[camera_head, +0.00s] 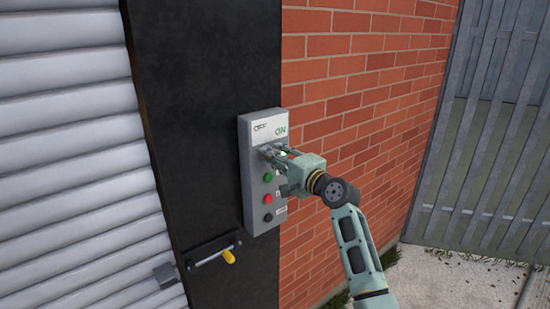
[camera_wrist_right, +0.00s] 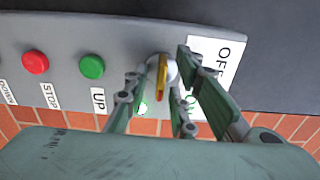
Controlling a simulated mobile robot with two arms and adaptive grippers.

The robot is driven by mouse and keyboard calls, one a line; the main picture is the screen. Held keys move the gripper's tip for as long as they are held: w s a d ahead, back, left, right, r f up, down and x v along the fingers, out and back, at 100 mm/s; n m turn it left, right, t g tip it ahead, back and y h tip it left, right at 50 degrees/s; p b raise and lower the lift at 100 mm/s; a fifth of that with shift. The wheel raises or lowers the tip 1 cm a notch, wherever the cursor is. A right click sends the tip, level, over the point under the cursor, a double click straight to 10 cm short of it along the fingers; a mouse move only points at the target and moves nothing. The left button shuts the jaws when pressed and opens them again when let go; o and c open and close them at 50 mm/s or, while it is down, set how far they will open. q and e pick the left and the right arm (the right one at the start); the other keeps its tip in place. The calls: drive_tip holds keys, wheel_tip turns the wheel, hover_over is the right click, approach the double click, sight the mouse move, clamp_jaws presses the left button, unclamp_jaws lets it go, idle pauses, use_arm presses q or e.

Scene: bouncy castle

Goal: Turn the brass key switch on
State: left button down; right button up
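The brass key switch (camera_wrist_right: 162,76) shows in the right wrist view, with a thin brass key standing out of a pale round barrel on the grey control box (camera_head: 245,185). My right gripper (camera_head: 271,152) is at the upper part of the box. In the right wrist view its fingers (camera_wrist_right: 160,88) are apart, one on each side of the key, with a gap visible on the left. Contact on the right side is hard to tell. The OFF label (camera_wrist_right: 226,55) is beside the switch; the green ON label (camera_head: 281,130) shows in the head view. My left gripper is out of view.
Below the switch are a green button (camera_head: 267,177), a red button (camera_head: 267,199) and a black button (camera_head: 267,218). A brick wall (camera_head: 350,75) is on the right, a roller shutter (camera_head: 75,150) on the left. A yellow-handled latch (camera_head: 228,256) sits lower down.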

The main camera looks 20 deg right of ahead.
drive_tip(key=shift+s, duration=0.1)
drive_tip(key=v, duration=1.1)
drive_tip(key=shift+s+d, duration=0.2)
drive_tip(key=shift+s, duration=0.15)
drive_tip(key=shift+f, duration=0.1)
